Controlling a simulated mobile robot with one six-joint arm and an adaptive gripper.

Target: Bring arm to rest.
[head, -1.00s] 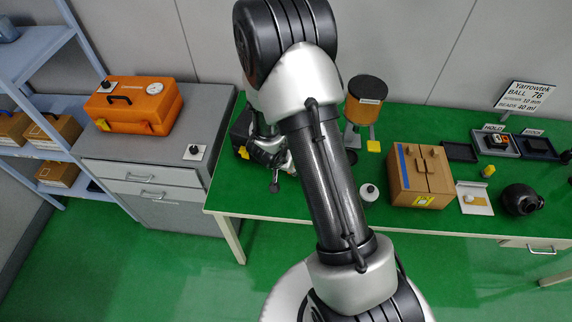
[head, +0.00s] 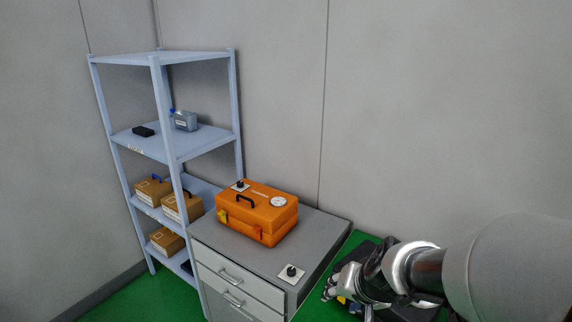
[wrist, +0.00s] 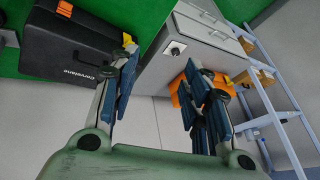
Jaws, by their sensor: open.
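My gripper (wrist: 165,85) is open and empty in the wrist view, with its two blue-padded fingers apart. In the head view my gripper (head: 338,286) shows at the lower right, in front of the right side of the grey cabinet. My arm reaches in from the right edge there and is lifted above the green table. A black case (wrist: 78,62) with lettering lies on the green surface to the left of the fingers in the wrist view. In the head view my arm hides most of the table.
The grey drawer cabinet (head: 320,232) carries an orange case (head: 258,214) with a gauge and a small knob plate (head: 291,273). A blue shelf unit (head: 164,100) holding several cartons stands to its left. The wall behind my arm is bare.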

